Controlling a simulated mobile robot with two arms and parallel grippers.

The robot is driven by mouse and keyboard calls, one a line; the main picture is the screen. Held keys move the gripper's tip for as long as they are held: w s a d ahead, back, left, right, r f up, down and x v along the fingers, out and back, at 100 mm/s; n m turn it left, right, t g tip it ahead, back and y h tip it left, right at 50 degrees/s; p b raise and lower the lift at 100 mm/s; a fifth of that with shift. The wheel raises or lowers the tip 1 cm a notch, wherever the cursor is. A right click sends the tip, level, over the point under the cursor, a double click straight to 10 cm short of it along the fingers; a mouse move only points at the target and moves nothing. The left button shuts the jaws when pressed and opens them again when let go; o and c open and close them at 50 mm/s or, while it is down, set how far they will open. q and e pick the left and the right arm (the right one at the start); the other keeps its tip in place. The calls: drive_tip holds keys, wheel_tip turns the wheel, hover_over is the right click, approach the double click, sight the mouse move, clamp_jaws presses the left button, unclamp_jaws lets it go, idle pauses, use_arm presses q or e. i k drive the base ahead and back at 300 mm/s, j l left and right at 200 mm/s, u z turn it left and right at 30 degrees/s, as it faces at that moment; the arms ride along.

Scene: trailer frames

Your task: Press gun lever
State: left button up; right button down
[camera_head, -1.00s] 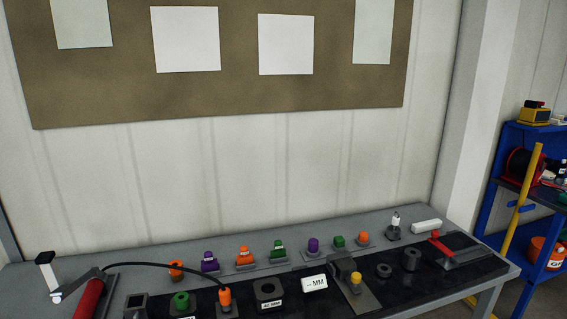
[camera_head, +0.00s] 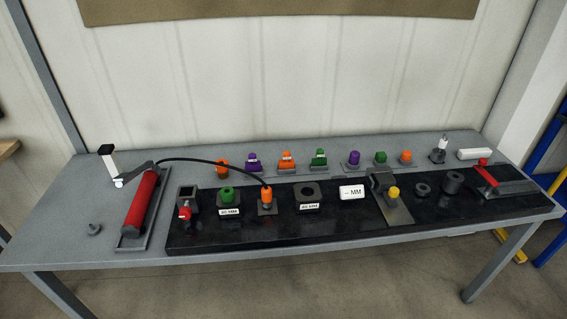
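A red cylinder grease gun (camera_head: 141,199) lies in a grey holder on the left part of the table. A lever arm (camera_head: 133,172) at its far end runs left to an upright white handle with a black top (camera_head: 107,160). A black hose (camera_head: 215,164) arcs from the gun to an orange fitting (camera_head: 266,196) on the black mat. Neither of my grippers shows in the head view.
The grey table (camera_head: 70,230) carries a black mat (camera_head: 330,222) with green, orange and yellow fittings, a white "MM" display (camera_head: 352,192), and a red-handled device (camera_head: 485,172). A grey hook-like part (camera_head: 94,229) lies left of the gun. Bare tabletop surrounds it.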

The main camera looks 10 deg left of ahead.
sight(122, 180)
drive_tip(key=u, duration=1.35)
